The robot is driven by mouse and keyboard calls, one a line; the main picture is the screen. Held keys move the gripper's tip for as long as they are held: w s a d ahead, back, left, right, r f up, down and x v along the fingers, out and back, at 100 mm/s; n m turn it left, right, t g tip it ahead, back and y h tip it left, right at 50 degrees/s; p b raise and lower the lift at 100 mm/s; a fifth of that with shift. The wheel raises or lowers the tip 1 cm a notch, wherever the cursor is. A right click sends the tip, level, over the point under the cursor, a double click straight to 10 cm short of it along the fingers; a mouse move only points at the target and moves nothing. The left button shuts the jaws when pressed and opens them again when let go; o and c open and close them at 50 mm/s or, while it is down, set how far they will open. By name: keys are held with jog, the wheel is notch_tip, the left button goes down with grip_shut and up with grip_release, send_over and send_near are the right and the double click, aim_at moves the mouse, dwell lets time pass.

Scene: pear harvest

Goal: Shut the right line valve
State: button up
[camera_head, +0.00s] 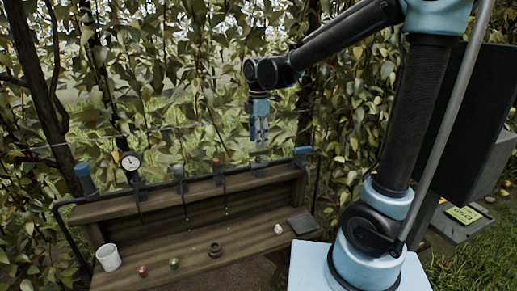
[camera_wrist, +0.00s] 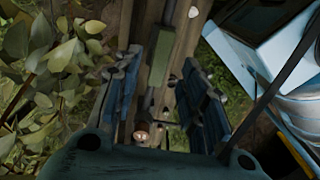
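A dark pipe line runs along the top of a wooden stand in the head view. It carries several small upright fittings. A grey one (camera_head: 180,173) stands near the middle, and one with a reddish top (camera_head: 217,162) is right of it. Another pale fitting (camera_head: 259,162) lies farther right, just below my gripper; I cannot tell clearly which is the right line valve or how its handle is turned. My gripper (camera_head: 259,140) points down above the pipe's right part. In the wrist view its blue fingers (camera_wrist: 164,105) are apart, with a small reddish-brown round thing (camera_wrist: 141,132) visible between them.
A round gauge (camera_head: 131,161) and a blue-capped part (camera_head: 85,179) stand at the pipe's left. A white cup (camera_head: 108,257), a green item (camera_head: 174,263) and a dark ring (camera_head: 215,250) sit on the lower board. Leafy branches crowd behind the stand.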

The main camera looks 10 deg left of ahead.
aim_at(259, 150)
jog(key=shift+f, duration=2.15)
jog(key=shift+c, duration=0.5)
grip_shut()
